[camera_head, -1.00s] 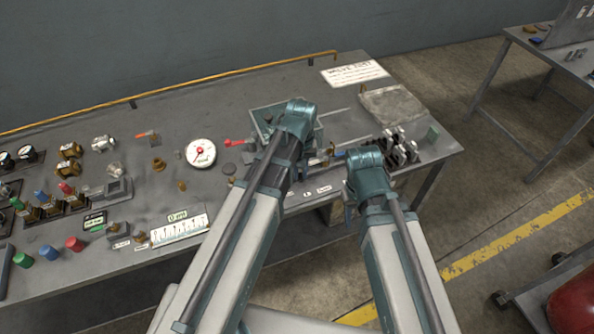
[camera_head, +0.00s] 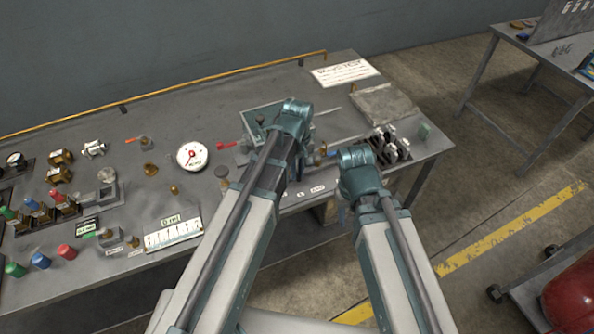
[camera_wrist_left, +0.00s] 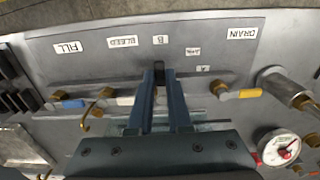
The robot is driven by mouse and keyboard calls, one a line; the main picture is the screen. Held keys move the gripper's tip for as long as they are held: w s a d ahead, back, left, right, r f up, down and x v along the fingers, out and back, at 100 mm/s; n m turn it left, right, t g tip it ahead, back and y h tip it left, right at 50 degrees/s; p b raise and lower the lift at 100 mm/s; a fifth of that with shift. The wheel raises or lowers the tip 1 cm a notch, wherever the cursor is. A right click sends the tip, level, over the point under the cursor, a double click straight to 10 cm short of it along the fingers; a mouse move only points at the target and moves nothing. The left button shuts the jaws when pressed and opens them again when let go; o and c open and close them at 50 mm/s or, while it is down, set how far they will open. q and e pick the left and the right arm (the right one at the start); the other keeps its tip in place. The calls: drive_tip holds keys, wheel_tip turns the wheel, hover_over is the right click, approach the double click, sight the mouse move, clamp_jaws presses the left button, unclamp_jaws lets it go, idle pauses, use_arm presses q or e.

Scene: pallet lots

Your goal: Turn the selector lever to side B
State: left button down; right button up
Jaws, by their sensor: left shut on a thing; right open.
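In the left wrist view, the black tip of the selector lever (camera_wrist_left: 159,65) shows between the fingertips of my left gripper (camera_wrist_left: 160,75), which is shut on it. The tip points toward the label B (camera_wrist_left: 160,40). The label A (camera_wrist_left: 203,69) lies to the right of the fingers. The rest of the lever is hidden behind my gripper. In the head view my left gripper (camera_head: 293,120) is over the valve panel at the bench's right part, its fingertips hidden. My right gripper (camera_head: 357,165) is open and apart, near the bench's front edge.
The wrist view shows a blue handle (camera_wrist_left: 70,104), a white handle (camera_wrist_left: 125,100), an orange handle (camera_wrist_left: 250,93) and a dial gauge (camera_wrist_left: 280,148) around the fingers. In the head view, valve parts crowd the bench's left. A grey plate (camera_head: 384,103) lies at the back right.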

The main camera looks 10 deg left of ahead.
use_arm(q)
drive_tip(key=c, duration=0.8)
unclamp_jaws()
drive_tip(key=shift+c, duration=0.2)
wheel_tip(320, 180, up, 14)
drive_tip(key=p, duration=1.3)
drive_tip(key=shift+p, duration=0.4)
drive_tip(key=shift+f, duration=0.2)
drive_tip(key=s+d+f+m+b, duration=0.2)
drive_tip(key=s+f+m+b, duration=0.1)
drive_tip(key=s+m, duration=0.2)
drive_tip(key=s+d+f+m+y+b, duration=0.1)
drive_tip(key=s+d+f+m+b, duration=0.1)
drive_tip(key=s, duration=0.6)
drive_tip(key=f+m+b, duration=0.1)
drive_tip(key=m+b, duration=0.1)
drive_tip(key=m, duration=0.1)
drive_tip(key=shift+d+f+m, duration=0.3)
drive_tip(key=shift+f+m, duration=0.05)
drive_tip(key=shift+m, duration=0.05)
